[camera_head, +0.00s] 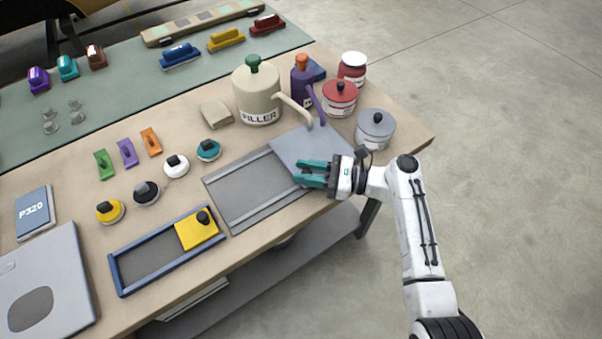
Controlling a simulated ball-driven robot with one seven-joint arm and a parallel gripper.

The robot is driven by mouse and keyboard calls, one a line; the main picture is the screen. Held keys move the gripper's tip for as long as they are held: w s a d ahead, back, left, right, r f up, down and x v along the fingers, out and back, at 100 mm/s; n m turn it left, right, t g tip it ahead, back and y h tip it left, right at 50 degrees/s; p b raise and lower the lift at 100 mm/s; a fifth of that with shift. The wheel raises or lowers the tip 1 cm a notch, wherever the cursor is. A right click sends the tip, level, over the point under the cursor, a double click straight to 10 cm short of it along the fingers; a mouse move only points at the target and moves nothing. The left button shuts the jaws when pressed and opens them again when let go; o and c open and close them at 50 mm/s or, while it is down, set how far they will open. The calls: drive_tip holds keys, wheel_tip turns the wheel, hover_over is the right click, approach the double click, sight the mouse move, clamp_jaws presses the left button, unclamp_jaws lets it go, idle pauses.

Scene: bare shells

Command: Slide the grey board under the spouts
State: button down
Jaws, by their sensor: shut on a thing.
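The grey board (302,146) lies at the right end of a grey railed track (240,192). The cream FILLER jug (257,98) has a beige spout (294,108), and the purple bottle (302,84) has a purple spout (316,103). Both spout tips overlap the board's far edge in the picture; I cannot tell their height above it. My gripper (308,174), with teal fingers, is shut on the board's near edge. The fingers and wrist hide part of that edge.
Red tins (340,100) and a grey lidded pot (375,130) stand right of the spouts. Teal (209,150) and white (176,166) knobbed pieces sit left of the track. A blue-framed tray (150,262) with a yellow block (197,229) lies nearer the front edge.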

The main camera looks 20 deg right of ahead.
drive_tip(key=shift+w+d, duration=0.1)
drive_tip(key=shift+d, duration=0.2)
drive_tip(key=c, duration=1.1)
unclamp_jaws()
drive_tip(key=shift+d, duration=0.1)
drive_tip(key=shift+o, duration=0.8)
drive_tip(key=b+v, duration=0.1)
drive_tip(key=v, duration=0.9)
drive_tip(key=shift+s+d, duration=0.2)
drive_tip(key=shift+d, duration=0.1)
